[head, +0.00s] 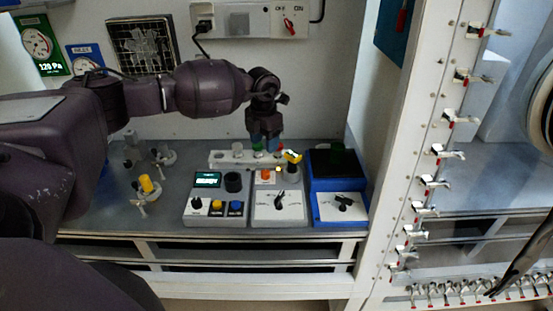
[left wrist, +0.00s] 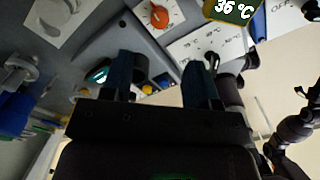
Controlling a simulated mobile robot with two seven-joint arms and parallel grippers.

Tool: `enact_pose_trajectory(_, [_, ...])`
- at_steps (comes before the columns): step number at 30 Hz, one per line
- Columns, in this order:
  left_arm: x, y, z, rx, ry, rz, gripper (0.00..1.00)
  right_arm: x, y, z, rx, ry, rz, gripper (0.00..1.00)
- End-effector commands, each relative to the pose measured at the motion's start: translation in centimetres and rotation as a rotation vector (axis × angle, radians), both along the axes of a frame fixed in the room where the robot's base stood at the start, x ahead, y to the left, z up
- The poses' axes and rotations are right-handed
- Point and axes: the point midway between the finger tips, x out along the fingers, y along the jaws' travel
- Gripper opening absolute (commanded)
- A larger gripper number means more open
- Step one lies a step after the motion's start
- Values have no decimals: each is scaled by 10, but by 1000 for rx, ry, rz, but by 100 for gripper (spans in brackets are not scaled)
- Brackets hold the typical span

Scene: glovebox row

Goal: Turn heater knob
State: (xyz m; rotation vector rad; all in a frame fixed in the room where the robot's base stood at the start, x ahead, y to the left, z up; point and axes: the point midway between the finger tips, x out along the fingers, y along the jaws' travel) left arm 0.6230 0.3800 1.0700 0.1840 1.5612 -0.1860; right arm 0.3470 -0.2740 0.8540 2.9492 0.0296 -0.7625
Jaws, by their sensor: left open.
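The middle control unit (head: 263,213) has a white panel with a black pointer knob (head: 280,200) at its front and a smaller orange knob (head: 266,174) behind it. My left gripper (head: 264,138) is open and empty, pointing down above the back of the unit, apart from the knobs. My right gripper does not show.
A unit with a green display (head: 208,180) stands to the left, and a blue unit (head: 325,185) with a black knob to the right. A white rack (head: 230,158) is behind. Small stands (head: 145,187) sit further left. A white post with clamps (head: 425,160) bounds the right.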

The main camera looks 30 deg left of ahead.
Motion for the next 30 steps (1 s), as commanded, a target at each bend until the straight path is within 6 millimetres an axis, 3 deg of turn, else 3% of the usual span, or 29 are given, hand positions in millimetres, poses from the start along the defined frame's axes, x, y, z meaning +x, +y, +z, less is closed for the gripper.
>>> enact_pose_trajectory(5, [-1,0,-7,4,6,1,55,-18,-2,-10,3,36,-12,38])
enact_pose_trajectory(10, [-2,1,-28,3,9,1,55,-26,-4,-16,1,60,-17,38])
enact_pose_trajectory(21, [-2,0,-88,2,7,1,55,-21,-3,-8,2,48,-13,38])
enact_pose_trajectory(30, [-1,0,-108,2,4,0,55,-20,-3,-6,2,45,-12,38])
